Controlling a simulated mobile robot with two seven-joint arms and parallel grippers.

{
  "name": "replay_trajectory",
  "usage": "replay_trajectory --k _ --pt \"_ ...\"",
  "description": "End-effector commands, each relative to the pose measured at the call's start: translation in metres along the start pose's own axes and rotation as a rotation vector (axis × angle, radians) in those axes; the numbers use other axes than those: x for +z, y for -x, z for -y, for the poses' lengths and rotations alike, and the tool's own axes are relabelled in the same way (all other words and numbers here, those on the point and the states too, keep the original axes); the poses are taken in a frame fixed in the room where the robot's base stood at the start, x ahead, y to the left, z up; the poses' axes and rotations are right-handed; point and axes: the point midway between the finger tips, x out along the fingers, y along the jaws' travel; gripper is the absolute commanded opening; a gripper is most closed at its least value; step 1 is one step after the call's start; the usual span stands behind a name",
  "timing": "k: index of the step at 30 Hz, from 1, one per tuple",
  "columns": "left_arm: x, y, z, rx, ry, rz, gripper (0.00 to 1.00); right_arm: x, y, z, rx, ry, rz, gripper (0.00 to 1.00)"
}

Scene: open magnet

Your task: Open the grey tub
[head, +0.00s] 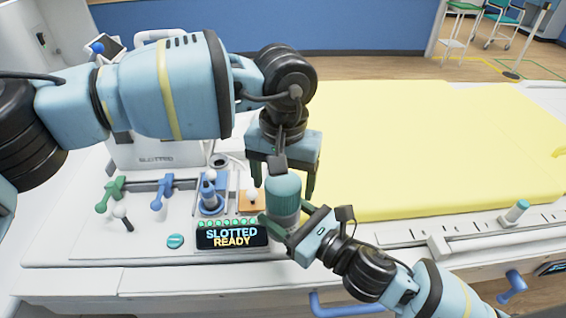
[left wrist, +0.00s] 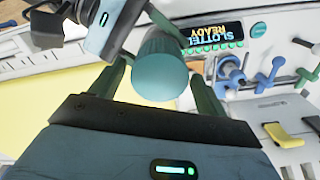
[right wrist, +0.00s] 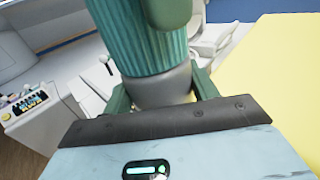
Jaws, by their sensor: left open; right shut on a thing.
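The grey tub (head: 284,217) with a ribbed teal lid (head: 283,190) stands upright in the middle of the head view. My right gripper (head: 284,232) is shut on the grey body from the lower right; the right wrist view shows the grey body (right wrist: 160,88) between its fingers, under the teal lid (right wrist: 150,35). My left gripper (head: 283,185) points down from above, open, with its fingers on either side of the lid. In the left wrist view the round lid top (left wrist: 160,75) lies between the open fingers. Whether they touch it cannot be told.
A display reading "SLOTTED READY" (head: 232,235) is just left of the tub. Green and blue handles (head: 160,195), a blue fixture (head: 210,197) and an orange pad (head: 248,200) stand around it. A yellow mattress (head: 430,150) fills the right. A small teal-capped item (head: 517,211) sits on the right rail.

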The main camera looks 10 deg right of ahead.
Motion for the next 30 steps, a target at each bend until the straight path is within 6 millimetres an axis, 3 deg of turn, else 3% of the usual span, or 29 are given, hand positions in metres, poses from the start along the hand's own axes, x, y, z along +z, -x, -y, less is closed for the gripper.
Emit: replay_trajectory --k 7,17,27,30 --pt "0.000 -0.023 0.000 0.000 0.000 0.000 0.75 0.003 0.000 0.000 0.001 0.002 0.005 0.00" --pt "0.000 -0.027 0.000 0.001 0.000 -0.001 0.75 0.003 0.000 0.000 0.001 0.002 0.005 0.00" --pt "0.000 -0.026 0.000 0.000 0.000 -0.001 0.34 0.003 0.000 0.000 0.001 0.002 0.005 0.00" --pt "0.000 -0.026 0.000 0.000 0.002 -0.001 0.30 0.003 0.000 0.000 0.001 0.002 0.005 0.00"
